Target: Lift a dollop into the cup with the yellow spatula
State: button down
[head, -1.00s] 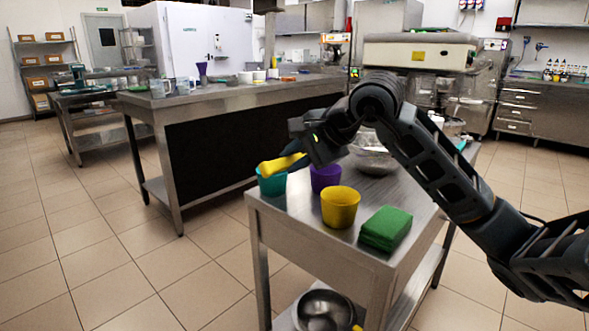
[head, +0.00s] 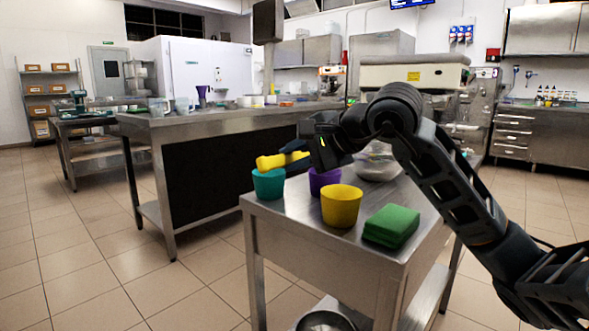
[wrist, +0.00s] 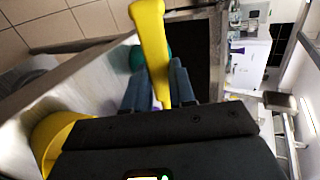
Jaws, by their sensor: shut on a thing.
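The yellow spatula (head: 281,160) is in my gripper (head: 303,148), with its wide end pointing left just above the rim of a teal cup (head: 268,186). In the wrist view, the spatula (wrist: 152,45) runs up between the two fingers of my gripper (wrist: 158,82), which are shut on it. The teal cup (wrist: 137,57) is partly hidden behind it there. A purple cup (head: 318,183) stands below my gripper, and a yellow cup (head: 341,206) stands nearer; the yellow cup also shows in the wrist view (wrist: 48,132). I cannot see a dollop on the spatula or inside the cups.
The cups stand on a steel table (head: 310,232). Another bowl (head: 325,321) is on the lower shelf. A long steel counter (head: 190,118) stands behind, across open floor.

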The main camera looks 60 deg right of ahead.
jog(key=shift+s+f+t+h+b, duration=0.1)
jog(key=shift+f+t+h+b, duration=0.4)
jog(key=shift+b, duration=1.75)
jog(key=shift+s+f+t+y+b, duration=0.15)
jog(key=shift+t+b, duration=0.65)
jog(key=shift+b, duration=1.4)
jog(key=shift+a+r+t+b, duration=0.1)
jog(key=shift+t+b, duration=0.2)
jog(key=shift+b, duration=0.5)
